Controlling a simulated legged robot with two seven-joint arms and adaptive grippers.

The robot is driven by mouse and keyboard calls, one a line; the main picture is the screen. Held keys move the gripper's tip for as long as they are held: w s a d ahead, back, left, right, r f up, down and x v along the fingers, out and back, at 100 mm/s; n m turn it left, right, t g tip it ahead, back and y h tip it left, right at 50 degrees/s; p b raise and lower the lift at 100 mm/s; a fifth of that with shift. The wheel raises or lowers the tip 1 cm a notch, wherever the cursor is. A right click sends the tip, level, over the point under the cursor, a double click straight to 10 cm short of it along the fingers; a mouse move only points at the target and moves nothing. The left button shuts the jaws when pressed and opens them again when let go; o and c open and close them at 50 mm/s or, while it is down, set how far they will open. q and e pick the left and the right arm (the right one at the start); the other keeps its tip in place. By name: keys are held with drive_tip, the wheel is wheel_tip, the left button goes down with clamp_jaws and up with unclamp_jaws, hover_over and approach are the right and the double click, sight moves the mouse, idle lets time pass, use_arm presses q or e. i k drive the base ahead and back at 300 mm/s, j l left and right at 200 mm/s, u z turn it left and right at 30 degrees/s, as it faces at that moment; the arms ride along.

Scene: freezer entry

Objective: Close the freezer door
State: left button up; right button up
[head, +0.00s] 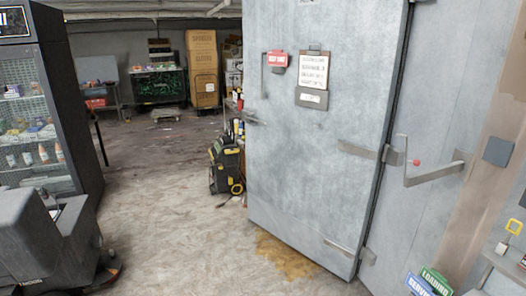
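The freezer door (310,175) is a tall, scuffed grey metal slab filling the middle and right of the head view. Its hinge straps (357,150) are on the right side, near a dark vertical gap beside a grey panel. Its free edge is at the left, with a small handle (253,119) partway up. The room shows past that edge, and the door appears to stand swung open. The doorway opening cannot be made out. A red sign (277,60) and a clipboard (313,73) are on its face. Neither gripper is in view.
A metal lever with a red knob (416,162) juts from the panel at right. A glass-front cabinet (32,115) and a dark grey machine (42,240) are at left. The floor between (155,215) is clear.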

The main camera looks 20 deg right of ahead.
sight(312, 171)
drive_tip(key=i+l+z, duration=0.1)
drive_tip(key=i+z, duration=0.4)
drive_tip(key=i, duration=2.4)
